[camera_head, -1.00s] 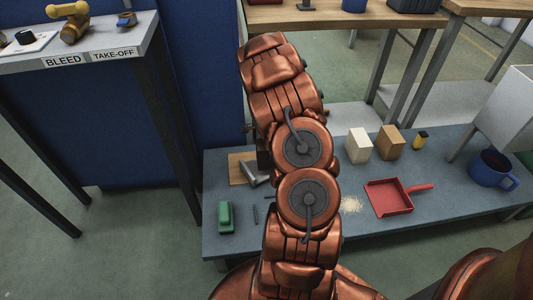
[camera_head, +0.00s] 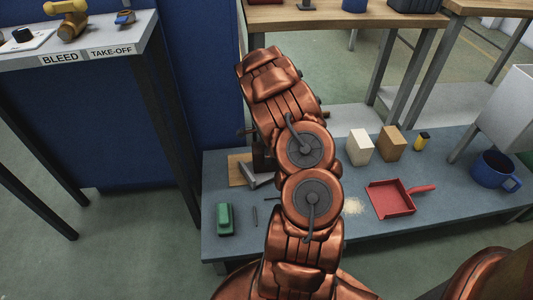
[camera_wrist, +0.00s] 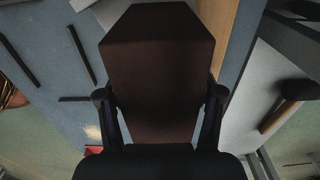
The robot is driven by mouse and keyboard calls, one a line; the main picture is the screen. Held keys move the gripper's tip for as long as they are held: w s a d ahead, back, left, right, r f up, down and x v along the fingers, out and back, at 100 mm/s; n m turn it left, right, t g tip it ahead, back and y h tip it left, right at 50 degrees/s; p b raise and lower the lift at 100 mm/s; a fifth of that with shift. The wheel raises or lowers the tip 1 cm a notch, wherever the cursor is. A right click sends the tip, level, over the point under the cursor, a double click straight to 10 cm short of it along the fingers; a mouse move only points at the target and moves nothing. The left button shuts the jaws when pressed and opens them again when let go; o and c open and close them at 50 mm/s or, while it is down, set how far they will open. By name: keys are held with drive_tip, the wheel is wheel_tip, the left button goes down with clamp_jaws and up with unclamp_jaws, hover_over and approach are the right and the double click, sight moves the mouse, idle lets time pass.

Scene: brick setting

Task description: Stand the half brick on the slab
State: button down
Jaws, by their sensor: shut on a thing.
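The half brick (camera_wrist: 158,70) is a dark brown block that fills the middle of the wrist view. My gripper (camera_wrist: 160,95) is shut on it, one finger against each side. In the head view my copper arm hides most of the gripper and brick. A flat tan board (camera_head: 236,168) lies at the left end of the low blue-grey bench, partly behind my arm. A tan strip (camera_wrist: 242,38) runs beside the brick in the wrist view. I cannot tell for certain which piece is the slab, or whether the brick touches anything beneath.
A grey metal piece (camera_head: 262,178) lies beside the board. A green object (camera_head: 225,218) is at the front left. Right of my arm are a cream block (camera_head: 360,145), a tan block (camera_head: 391,143), a red dustpan (camera_head: 391,198) and a blue mug (camera_head: 494,170). A labelled shelf (camera_head: 75,55) stands left.

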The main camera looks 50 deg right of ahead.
drive_tip(key=shift+c, duration=0.9)
unclamp_jaws()
drive_tip(key=shift+f, duration=0.1)
